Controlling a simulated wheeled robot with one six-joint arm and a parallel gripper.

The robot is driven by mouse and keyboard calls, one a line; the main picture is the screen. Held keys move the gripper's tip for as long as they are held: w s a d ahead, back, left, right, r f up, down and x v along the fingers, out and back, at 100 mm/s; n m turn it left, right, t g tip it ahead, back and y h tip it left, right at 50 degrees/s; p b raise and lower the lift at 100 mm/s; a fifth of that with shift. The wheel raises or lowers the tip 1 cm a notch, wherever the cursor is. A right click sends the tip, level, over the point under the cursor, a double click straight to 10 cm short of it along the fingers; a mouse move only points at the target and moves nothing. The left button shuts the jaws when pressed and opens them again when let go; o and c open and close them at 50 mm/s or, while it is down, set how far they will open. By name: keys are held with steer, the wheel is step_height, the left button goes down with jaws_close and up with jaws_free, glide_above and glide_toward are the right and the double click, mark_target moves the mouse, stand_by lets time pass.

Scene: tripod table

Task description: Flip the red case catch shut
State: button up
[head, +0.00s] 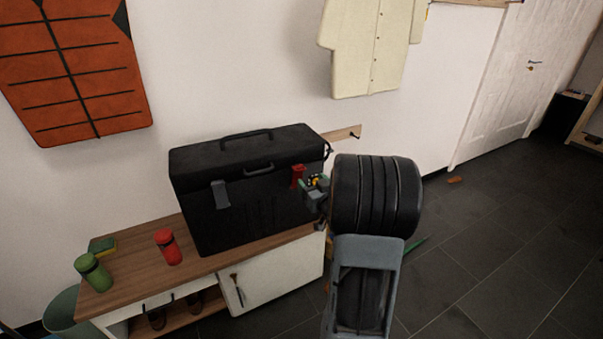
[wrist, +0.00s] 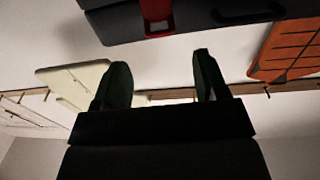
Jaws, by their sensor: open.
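The black case (head: 245,200) stands closed-lidded on a wooden-topped bench. Its red catch (head: 297,176) is on the front face near the right end, and a grey catch (head: 221,194) is on the left part of that face. I cannot tell from these views how far the red catch stands off the case. My gripper (head: 317,185) is just right of the red catch in the head view, close to the case front. In the wrist view my gripper (wrist: 160,75) is open and empty, with the red catch (wrist: 157,18) beyond its fingertips, apart from them.
A wall rail with a peg (head: 350,133) is behind the case's right end. Dark floor (head: 480,260) is open at right.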

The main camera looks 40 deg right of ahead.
mark_target(301, 169)
steer(key=w, duration=0.2)
steer(key=w+d, duration=0.1)
steer(key=w, duration=0.4)
steer(key=shift+w+d+b, duration=0.2)
steer(key=shift+w+b, duration=0.1)
steer(key=shift+b, duration=0.05)
